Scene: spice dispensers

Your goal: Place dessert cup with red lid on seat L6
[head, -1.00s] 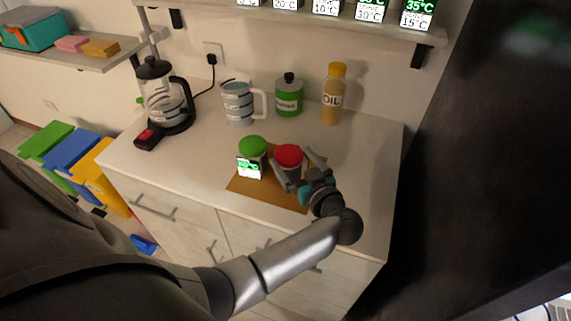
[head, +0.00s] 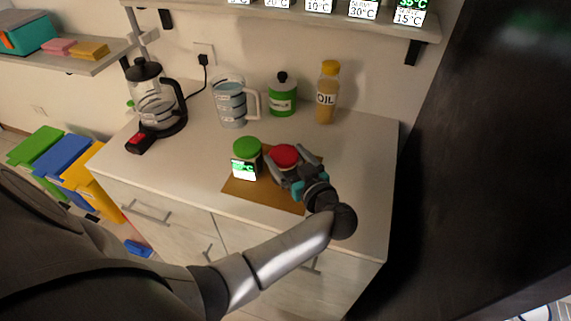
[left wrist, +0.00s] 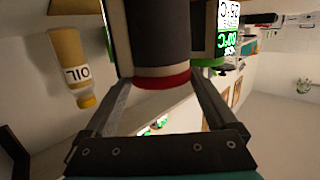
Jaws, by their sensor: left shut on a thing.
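The dessert cup with the red lid (head: 284,154) stands on a brown board on the counter. My left gripper (head: 287,160) has its two fingers closed around it from the front right. In the left wrist view the cup's dark body (left wrist: 160,35) and red lid (left wrist: 163,82) lie between the fingers of the gripper (left wrist: 162,85). A similar cup with a green lid (head: 247,150) and a lit label stands just left of it in the head view. I cannot make out a seat marked L6. My right gripper is not in view.
The brown board (head: 242,190) lies at the counter's front. Above, a wall shelf (head: 280,17) carries several temperature labels. The counter's right side is clear.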

